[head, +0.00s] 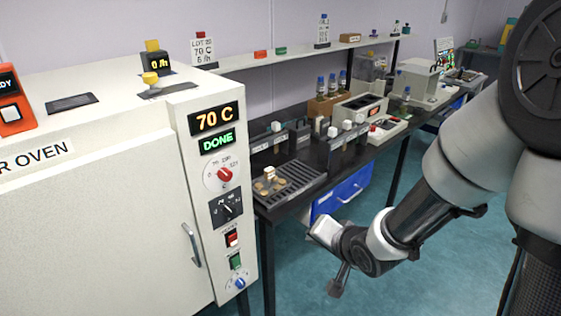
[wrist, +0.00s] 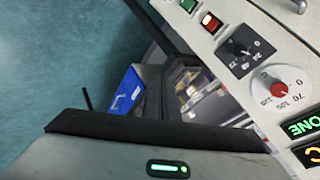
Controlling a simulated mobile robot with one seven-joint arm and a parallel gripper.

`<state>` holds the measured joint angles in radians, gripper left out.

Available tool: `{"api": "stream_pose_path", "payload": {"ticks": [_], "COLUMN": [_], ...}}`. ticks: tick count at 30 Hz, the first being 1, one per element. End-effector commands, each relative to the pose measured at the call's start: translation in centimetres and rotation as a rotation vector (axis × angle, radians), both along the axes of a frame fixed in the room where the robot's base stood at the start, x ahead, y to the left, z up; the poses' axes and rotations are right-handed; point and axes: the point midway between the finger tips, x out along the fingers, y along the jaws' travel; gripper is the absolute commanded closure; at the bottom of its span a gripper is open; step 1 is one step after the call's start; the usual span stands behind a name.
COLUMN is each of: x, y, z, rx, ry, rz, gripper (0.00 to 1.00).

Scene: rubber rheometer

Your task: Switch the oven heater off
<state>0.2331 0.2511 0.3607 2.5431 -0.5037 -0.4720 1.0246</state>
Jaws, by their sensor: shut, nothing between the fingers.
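The oven (head: 100,200) stands at the left in the head view, with its controls in a column on the right front edge. A red rocker switch (head: 232,239) in a black frame sits below the black dial; its label is too small to read. It also shows near the top of the wrist view (wrist: 210,22), its red face looking bright. A green switch (head: 235,261) is just below it. My gripper (head: 337,288) is shut and empty, right of the oven panel and apart from it. Its fingertips cannot be made out in the wrist view.
The panel also has a 70 C display (head: 214,119), a green DONE display (head: 217,141), a red-centred dial (head: 224,175), a black dial (head: 227,207) and a blue knob (head: 240,283). A door handle (head: 191,245) sticks out left of the switches. A cluttered black bench (head: 300,185) stands behind; the floor is clear.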

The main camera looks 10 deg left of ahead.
Motion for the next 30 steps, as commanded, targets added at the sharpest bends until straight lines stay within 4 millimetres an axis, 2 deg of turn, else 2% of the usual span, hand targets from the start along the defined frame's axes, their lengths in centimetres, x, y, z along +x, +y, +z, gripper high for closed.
{"api": "stream_pose_path", "payload": {"ticks": [1, 3, 6, 10, 15, 24, 30], "x": [-0.4, -0.8, -1.5, -2.2, -2.5, -2.5, -1.7], "y": [1.7, 3.9, 6.5, 8.6, 9.6, 9.6, 10.7], "z": [-3.1, -4.8, -6.2, -6.8, -6.7, -6.6, -7.6], "rx": [0.092, 0.226, 0.394, 0.549, 0.629, 0.631, 0.629], "ry": [0.023, 0.042, 0.072, 0.106, 0.122, 0.121, 0.121], "rz": [0.002, 0.000, -0.005, -0.013, -0.019, -0.019, -0.015], "gripper": [1.00, 1.00, 1.00, 1.00, 1.00, 1.00, 1.00]}}
